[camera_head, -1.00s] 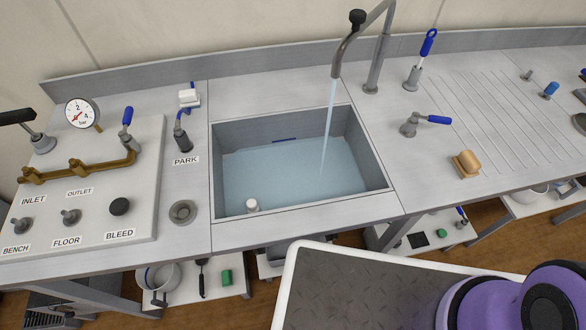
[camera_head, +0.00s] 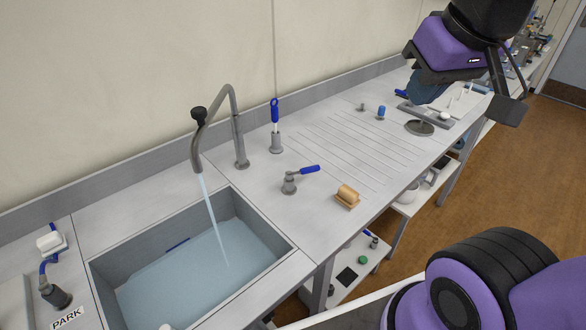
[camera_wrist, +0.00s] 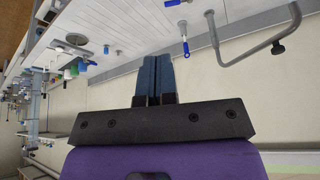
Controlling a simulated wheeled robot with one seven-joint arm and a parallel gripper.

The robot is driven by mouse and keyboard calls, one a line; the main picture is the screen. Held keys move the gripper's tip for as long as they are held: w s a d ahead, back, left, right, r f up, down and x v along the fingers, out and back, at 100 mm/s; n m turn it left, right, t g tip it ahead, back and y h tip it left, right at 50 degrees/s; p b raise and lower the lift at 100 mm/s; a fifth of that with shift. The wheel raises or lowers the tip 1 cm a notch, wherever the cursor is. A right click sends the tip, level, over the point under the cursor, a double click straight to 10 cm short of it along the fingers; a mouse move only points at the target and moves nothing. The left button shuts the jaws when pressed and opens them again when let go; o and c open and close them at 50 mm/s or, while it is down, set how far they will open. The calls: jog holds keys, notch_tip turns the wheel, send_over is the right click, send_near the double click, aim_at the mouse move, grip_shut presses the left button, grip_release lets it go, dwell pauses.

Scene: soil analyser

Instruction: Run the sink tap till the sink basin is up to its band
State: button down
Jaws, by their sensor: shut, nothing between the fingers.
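The sink tap (camera_head: 240,140) has a tall grey bent spout, which also shows in the wrist view (camera_wrist: 245,58). A water stream (camera_head: 212,222) runs from it into the sink basin (camera_head: 262,222). A short dark blue band (camera_head: 178,244) shows on the basin's back wall, and the water surface (camera_head: 195,275) lies close below it. A lever with a blue handle (camera_head: 308,169) sits on the counter right of the basin. My gripper (camera_wrist: 155,62) is shut and empty, its blue fingers together; in the head view it is above the counter's far right, away from the tap.
A blue-handled tool (camera_head: 275,112) stands upright in a holder behind the lever. A wooden block (camera_head: 347,196) lies near the front edge. The grooved drainboard (camera_head: 355,150) is clear. A PARK label (camera_head: 68,318) and a white block (camera_head: 49,241) are at left.

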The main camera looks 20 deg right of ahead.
aim_at(304, 171)
jog(key=w+g, duration=0.2)
jog(key=w, duration=1)
jog(key=w+d+f+m+g, duration=0.1)
jog(key=w+f+g, duration=0.1)
jog(key=w+f, duration=0.6)
jog(key=w+f+m+g, duration=0.1)
jog(key=w+f+g, duration=0.25)
jog(key=w, duration=0.85)
jog(key=w+f+g, duration=0.1)
jog(key=w+f, duration=0.6)
jog(key=f, duration=0.6)
jog(key=shift+y, duration=0.3)
jog(key=s+f, duration=0.2)
jog(key=f, duration=0.1)
jog(key=s+f, duration=0.2)
jog(key=f, duration=0.1)
jog(key=s+f, duration=0.2)
jog(key=f, duration=0.2)
jog(key=shift+a, duration=0.3)
jog(key=shift+s, duration=0.35)
jog(key=shift+s, duration=0.1)
jog(key=shift+s+m, duration=0.2)
jog(key=shift+m, duration=0.3)
